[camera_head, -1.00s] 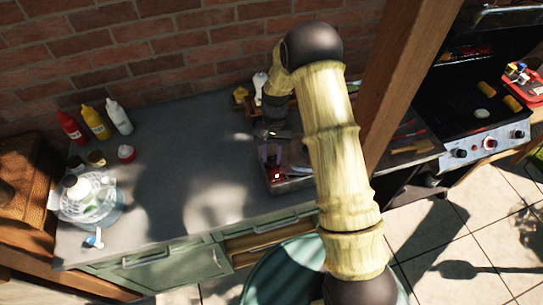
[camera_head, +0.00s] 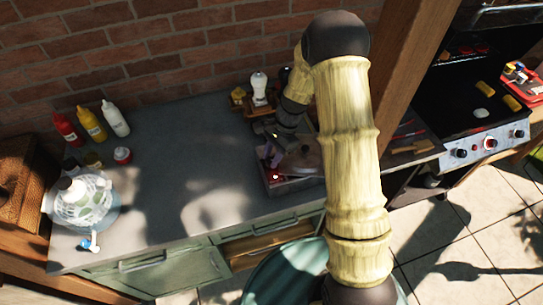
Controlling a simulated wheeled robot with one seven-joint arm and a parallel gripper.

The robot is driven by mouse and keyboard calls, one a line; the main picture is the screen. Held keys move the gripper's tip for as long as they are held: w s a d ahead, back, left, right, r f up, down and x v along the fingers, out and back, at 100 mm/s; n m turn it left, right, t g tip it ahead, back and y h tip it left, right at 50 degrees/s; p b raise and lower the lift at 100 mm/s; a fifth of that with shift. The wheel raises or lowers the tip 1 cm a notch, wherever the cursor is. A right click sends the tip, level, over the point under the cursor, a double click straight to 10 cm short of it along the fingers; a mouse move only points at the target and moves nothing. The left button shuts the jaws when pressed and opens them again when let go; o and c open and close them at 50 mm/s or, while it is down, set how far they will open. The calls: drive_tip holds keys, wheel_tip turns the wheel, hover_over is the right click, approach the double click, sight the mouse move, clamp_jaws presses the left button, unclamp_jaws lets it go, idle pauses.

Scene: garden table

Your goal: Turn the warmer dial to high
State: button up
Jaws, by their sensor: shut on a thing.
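The warmer (camera_head: 283,190) is a low metal box on the grey counter, right of the picture's middle, partly behind my arm. A small red light glows at its left front, by my fingertips. My gripper (camera_head: 272,160) reaches down to the left end of the warmer. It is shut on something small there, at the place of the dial. The dial itself is hidden by the fingers and too small to make out, so its setting cannot be read.
Ketchup, mustard and white bottles (camera_head: 115,118) stand at the back left of the counter (camera_head: 180,170). A covered glass dish (camera_head: 82,200) is at the left. A wooden post (camera_head: 405,75) and a grill (camera_head: 485,100) are at the right. The counter's middle is clear.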

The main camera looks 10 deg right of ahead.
idle(0.3)
drive_tip(key=o, duration=1)
drive_tip(key=b+v, duration=0.3)
drive_tip(key=v, duration=1.4)
drive_tip(key=shift+d+r, duration=0.15)
drive_tip(key=shift+d, duration=0.05)
